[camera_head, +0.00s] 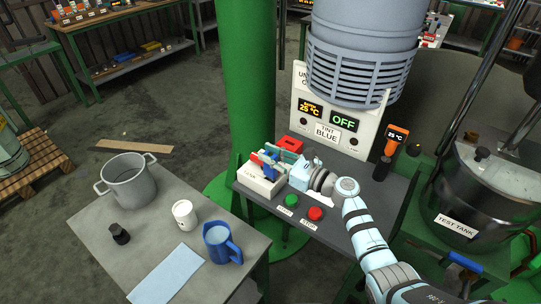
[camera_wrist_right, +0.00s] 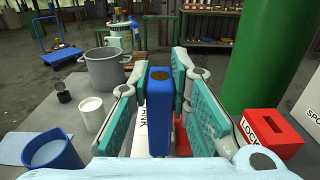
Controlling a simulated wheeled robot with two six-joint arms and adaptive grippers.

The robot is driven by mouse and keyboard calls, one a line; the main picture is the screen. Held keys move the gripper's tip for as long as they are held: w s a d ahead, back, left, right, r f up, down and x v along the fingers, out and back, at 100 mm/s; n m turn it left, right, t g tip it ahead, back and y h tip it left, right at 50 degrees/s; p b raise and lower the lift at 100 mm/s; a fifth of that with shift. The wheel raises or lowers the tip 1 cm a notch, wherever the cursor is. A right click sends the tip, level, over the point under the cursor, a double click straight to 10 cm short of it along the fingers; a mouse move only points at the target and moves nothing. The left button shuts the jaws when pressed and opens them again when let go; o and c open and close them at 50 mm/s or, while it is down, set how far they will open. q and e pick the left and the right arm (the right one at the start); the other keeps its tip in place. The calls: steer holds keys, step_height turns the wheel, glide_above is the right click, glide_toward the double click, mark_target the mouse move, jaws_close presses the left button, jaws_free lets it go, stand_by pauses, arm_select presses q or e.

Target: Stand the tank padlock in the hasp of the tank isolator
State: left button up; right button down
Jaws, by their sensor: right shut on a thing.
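My right gripper (camera_head: 274,160) is shut on a blue padlock (camera_wrist_right: 160,105), which stands upright between the teal finger pads in the wrist view. Its shackle is not clearly visible. Below it is the white tank isolator (camera_head: 258,185), a box with dark lettering that is partly readable in the wrist view (camera_wrist_right: 142,143). A red part (camera_wrist_right: 183,140) shows beside the padlock, low between the fingers. The hasp is hidden by the padlock and fingers, so I cannot tell whether the shackle is in it. My left gripper is not in view.
A red lock box (camera_wrist_right: 270,132) stands close to the fingers. Green (camera_head: 291,200) and red (camera_head: 315,213) buttons are in front of the isolator. The left table holds a grey pot (camera_head: 130,182), white mug (camera_head: 185,214), blue jug (camera_head: 222,243) and cloth (camera_head: 166,273).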

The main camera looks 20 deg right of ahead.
steer(key=shift+f+b, duration=0.9)
steer(key=shift+f, duration=0.15)
steer(key=c, duration=1.4)
jaws_free()
steer(key=v, duration=1.2)
